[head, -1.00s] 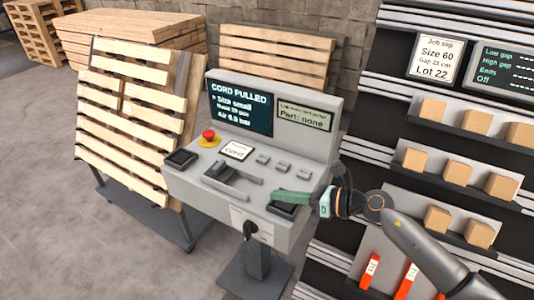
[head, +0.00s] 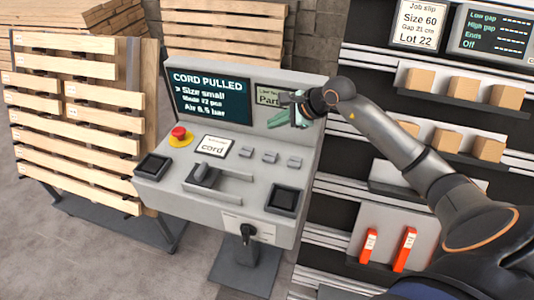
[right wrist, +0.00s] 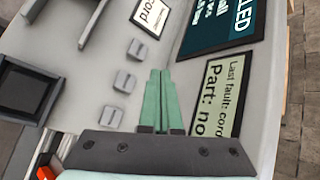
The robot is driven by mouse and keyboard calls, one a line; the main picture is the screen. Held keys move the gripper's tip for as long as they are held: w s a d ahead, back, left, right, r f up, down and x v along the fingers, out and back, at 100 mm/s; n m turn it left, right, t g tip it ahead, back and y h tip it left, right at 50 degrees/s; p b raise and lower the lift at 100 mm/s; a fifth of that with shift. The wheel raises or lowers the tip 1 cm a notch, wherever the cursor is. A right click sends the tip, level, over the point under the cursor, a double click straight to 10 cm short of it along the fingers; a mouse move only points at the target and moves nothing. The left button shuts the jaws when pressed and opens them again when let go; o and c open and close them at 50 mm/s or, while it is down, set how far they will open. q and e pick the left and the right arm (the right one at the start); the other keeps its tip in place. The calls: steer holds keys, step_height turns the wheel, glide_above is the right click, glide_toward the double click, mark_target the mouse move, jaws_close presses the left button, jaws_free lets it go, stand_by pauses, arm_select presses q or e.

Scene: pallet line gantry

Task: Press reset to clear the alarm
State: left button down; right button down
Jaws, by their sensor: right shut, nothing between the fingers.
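The grey control console (head: 215,215) stands in the middle of the head view. Its dark screen (head: 210,97) reads "CORD PULLED". Three small grey buttons (head: 270,157) sit in a row on the sloped panel; they also show in the right wrist view (right wrist: 124,82). I cannot read which one is reset. My right gripper (head: 272,123) is shut and empty, in front of the "Last fault" display (head: 268,98) and behind the buttons. In the right wrist view, its green fingertips (right wrist: 160,73) are beside the buttons; contact with the panel cannot be told. My left gripper is not in view.
A wooden pallet (head: 75,120) leans at left. Shelves with wooden blocks (head: 464,89) stand at right.

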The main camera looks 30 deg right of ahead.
mark_target(274, 157)
step_height(274, 157, down, 8)
steer(key=b, duration=0.5)
steer(key=shift+f, duration=0.15)
steer(key=shift+f+b, duration=0.3)
steer(key=shift+b, duration=0.1)
stand_by(1.7)
steer(key=shift+f+b, duration=0.45)
steer(key=shift+b, duration=0.05)
steer(key=shift+f+b, duration=0.4)
steer(key=shift+b, duration=0.05)
stand_by(0.5)
stand_by(0.3)
steer(key=shift+r+p, duration=0.45)
steer(key=shift+r, duration=0.4)
